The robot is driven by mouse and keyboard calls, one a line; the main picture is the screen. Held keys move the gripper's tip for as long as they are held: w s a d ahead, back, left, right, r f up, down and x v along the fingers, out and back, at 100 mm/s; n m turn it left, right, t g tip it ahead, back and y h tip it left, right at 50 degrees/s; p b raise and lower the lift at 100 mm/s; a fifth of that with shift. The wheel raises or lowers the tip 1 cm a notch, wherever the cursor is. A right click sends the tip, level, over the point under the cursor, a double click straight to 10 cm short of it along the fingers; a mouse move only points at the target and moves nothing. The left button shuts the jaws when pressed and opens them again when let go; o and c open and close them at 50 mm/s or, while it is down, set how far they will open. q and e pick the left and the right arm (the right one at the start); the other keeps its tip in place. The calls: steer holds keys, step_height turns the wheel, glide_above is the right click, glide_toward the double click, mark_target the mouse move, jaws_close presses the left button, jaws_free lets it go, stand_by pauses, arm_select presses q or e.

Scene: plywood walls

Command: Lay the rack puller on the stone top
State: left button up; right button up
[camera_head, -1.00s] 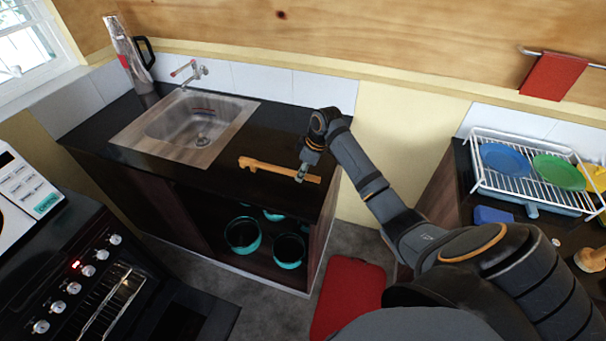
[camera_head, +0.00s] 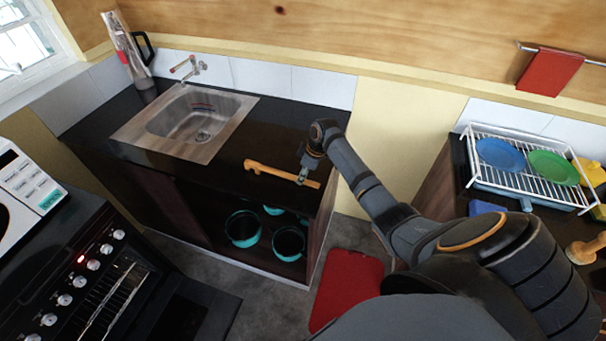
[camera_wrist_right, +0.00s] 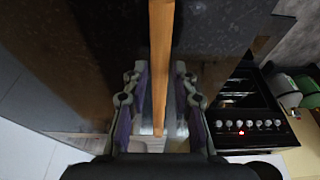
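The rack puller (camera_head: 272,171), a long wooden stick with a notched end, lies across the dark stone top (camera_head: 262,136) right of the sink, near the front edge. It appears to rest on the surface. My right gripper (camera_head: 303,177) is low over the puller's right part. In the right wrist view the puller (camera_wrist_right: 161,65) runs between the two fingers of the right gripper (camera_wrist_right: 160,100), with a gap visible on each side, so the fingers look open around it. My left gripper is not in view.
A sink (camera_head: 195,122) with a tap and a tall jug (camera_head: 132,62) are on the left of the counter. Teal pots (camera_head: 243,228) stand on the shelf below. A dish rack (camera_head: 520,172) with plates is at the right. The oven (camera_head: 95,270) is at front left.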

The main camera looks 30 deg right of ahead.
steer(key=shift+o, duration=1.1)
steer(key=shift+r, duration=0.3)
steer(key=b+v, duration=0.3)
steer(key=v, duration=0.8)
steer(key=shift+r, duration=0.35)
steer(key=shift+s+d, duration=0.1)
steer(key=shift+d, duration=0.05)
